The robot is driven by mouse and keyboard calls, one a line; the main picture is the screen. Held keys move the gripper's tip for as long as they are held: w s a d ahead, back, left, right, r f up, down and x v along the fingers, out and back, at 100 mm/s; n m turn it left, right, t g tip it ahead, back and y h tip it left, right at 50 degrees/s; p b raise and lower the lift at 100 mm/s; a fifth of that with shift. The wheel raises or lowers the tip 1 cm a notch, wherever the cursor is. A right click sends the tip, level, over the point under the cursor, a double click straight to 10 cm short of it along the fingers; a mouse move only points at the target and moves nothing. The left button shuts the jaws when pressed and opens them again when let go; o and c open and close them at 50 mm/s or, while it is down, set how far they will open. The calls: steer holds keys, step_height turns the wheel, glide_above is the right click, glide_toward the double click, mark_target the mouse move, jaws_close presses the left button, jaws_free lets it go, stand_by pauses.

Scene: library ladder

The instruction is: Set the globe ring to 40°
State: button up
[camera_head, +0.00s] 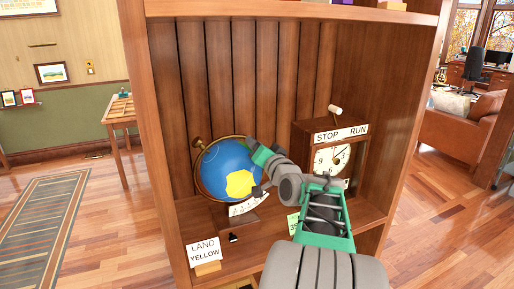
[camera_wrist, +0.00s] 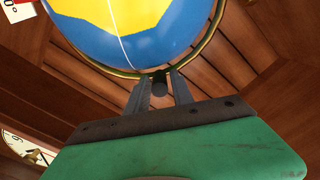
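The globe (camera_head: 227,171) is blue with a yellow patch, on a stand on the cabinet shelf. A brass ring (camera_head: 197,168) curves around it. A white scale plate (camera_head: 248,205) sits below the globe, its marks too small to read. A dark pointer-like piece (camera_head: 257,191) is near the scale. My gripper (camera_head: 250,142) is at the ring's upper right. In the wrist view its two fingers (camera_wrist: 161,88) stand either side of a small dark knob (camera_wrist: 158,89) at the ring (camera_wrist: 212,32). Whether both fingers press on the knob is unclear.
A wooden clock (camera_head: 333,159) marked STOP and RUN stands right of the globe, close to my arm. A LAND YELLOW card (camera_head: 204,252) stands at the shelf's front left. A yellow-green note (camera_head: 293,224) is partly hidden by my arm. Cabinet sides bound the shelf.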

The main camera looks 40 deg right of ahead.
steer(key=shift+o, duration=1.1)
steer(key=shift+s, duration=0.15)
steer(key=b+v, duration=0.1)
steer(key=v, duration=0.6)
steer(key=shift+s+b, duration=0.3)
steer(key=shift+b, duration=0.1)
steer(key=shift+a, duration=0.2)
